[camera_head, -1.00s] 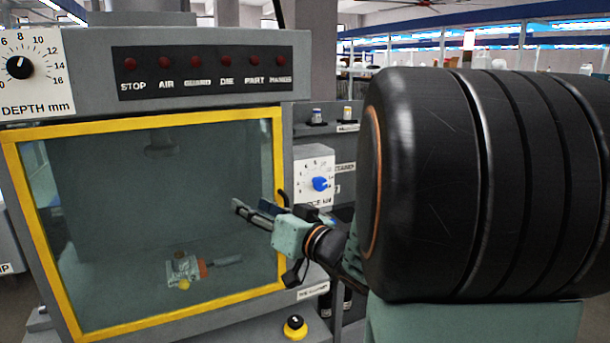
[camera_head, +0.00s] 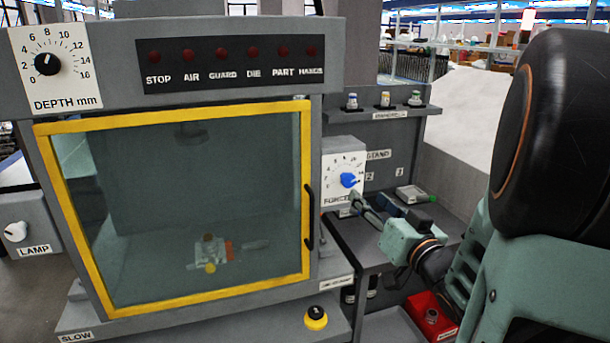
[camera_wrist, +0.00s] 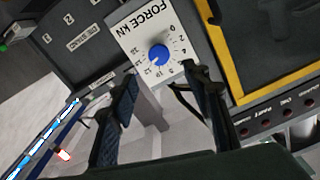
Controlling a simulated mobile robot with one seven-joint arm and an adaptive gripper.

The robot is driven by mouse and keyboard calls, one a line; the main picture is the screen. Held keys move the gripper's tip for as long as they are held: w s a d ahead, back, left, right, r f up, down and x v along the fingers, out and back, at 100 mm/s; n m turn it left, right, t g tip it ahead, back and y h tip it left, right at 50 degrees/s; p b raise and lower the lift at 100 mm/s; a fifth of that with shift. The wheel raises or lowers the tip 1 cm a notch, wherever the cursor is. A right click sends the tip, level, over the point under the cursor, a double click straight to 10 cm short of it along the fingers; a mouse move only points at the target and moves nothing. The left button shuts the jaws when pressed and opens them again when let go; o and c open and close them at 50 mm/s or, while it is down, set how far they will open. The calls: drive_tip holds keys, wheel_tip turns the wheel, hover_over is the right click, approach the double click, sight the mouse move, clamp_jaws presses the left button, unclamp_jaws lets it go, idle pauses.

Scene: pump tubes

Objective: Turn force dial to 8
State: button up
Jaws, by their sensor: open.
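The blue force dial (camera_head: 348,180) sits on a white scale plate (camera_head: 338,159) to the right of the yellow-framed window. In the wrist view the dial (camera_wrist: 159,55) faces me below the label FORCE kN, with its scale upside down. Its pale mark seems to point to the lower left there, around 10 to 12; the exact reading is too small to tell. My gripper (camera_head: 371,205) is open and empty, just below and right of the dial in the head view. In the wrist view the dial lies ahead, between and beyond the two fingers (camera_wrist: 160,85), apart from them.
The yellow-framed window (camera_head: 308,150) with a black handle (camera_head: 309,216) stands left of the dial. A grey shelf (camera_head: 370,115) with several small items is behind. A small pale-and-green item (camera_head: 412,194) lies right of the dial.

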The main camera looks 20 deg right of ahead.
sight(351, 181)
drive_tip(key=w+p, duration=0.1)
drive_tip(key=w, duration=0.8)
drive_tip(key=shift+a, duration=0.1)
drive_tip(key=shift+c, duration=0.2)
drive_tip(key=shift+s, duration=0.1)
drive_tip(key=c, duration=1.1)
drive_tip(key=shift+f+b, duration=0.15)
drive_tip(key=shift+b, duration=0.3)
